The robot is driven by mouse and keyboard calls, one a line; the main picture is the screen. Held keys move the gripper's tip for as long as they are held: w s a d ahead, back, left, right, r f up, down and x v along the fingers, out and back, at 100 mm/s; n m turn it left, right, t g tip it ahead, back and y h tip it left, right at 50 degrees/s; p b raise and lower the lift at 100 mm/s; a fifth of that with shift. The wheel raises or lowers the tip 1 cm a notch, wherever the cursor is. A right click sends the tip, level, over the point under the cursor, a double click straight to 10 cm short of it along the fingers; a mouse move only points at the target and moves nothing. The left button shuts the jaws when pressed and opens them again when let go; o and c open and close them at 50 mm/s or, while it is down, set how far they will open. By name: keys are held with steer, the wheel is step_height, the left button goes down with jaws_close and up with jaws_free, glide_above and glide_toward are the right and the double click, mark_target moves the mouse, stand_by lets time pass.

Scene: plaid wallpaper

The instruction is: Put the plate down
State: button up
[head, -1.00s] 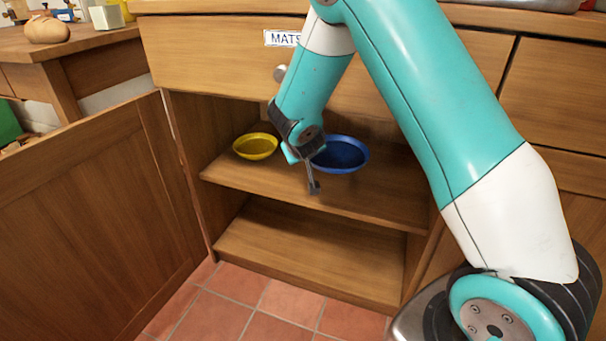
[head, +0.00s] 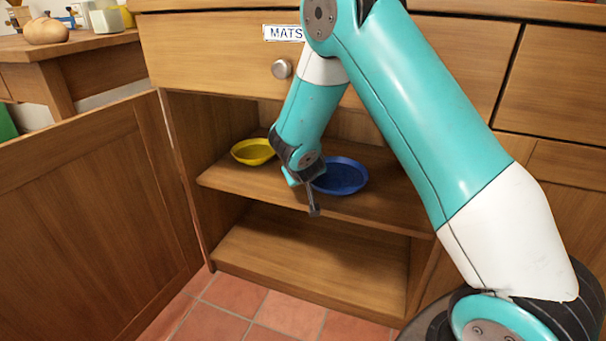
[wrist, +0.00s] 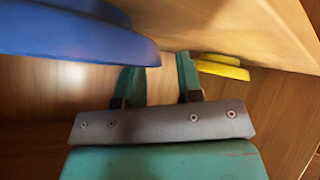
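The blue plate (head: 343,178) is on the cabinet's upper shelf, right of the yellow bowl (head: 252,151). It looks level and appears to rest on the board, though its underside is hidden. My gripper (head: 314,205) is at the plate's left front edge, pointing down past the shelf's front. In the wrist view my gripper (wrist: 157,78) has its two fingers apart with a clear gap between them. The blue plate (wrist: 75,38) fills the upper left there, its rim close by the left finger. The yellow bowl (wrist: 221,67) shows beyond the right finger.
The upper shelf (head: 230,181) has bare board around the dishes. The lower shelf (head: 310,255) is empty. An open door (head: 90,210) stands at left. A closed drawer labelled MATS (head: 220,52) is above the opening.

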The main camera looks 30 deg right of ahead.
steer(key=shift+r, duration=0.1)
steer(key=shift+s+a+r, duration=0.15)
steer(key=shift+r, duration=0.05)
steer(key=s+a+r+n+g+y+p, duration=0.1)
steer(key=s+a+r+n+g+y, duration=0.2)
steer(key=s+a+r, duration=0.4)
steer(key=s+a+r+n+g+y+p, duration=0.2)
steer(key=s+a+r, duration=0.4)
steer(key=s, duration=1)
steer(key=s+a+r+n+g+y+p, duration=0.1)
steer(key=s+a+r+n+g+y, duration=0.2)
steer(key=s+a+r, duration=0.4)
steer(key=s+a+y, duration=0.1)
steer(key=s, duration=0.3)
steer(key=shift+s+a+r+n+g+y, duration=0.3)
steer(key=shift+a, duration=0.05)
steer(key=shift+p, duration=0.3)
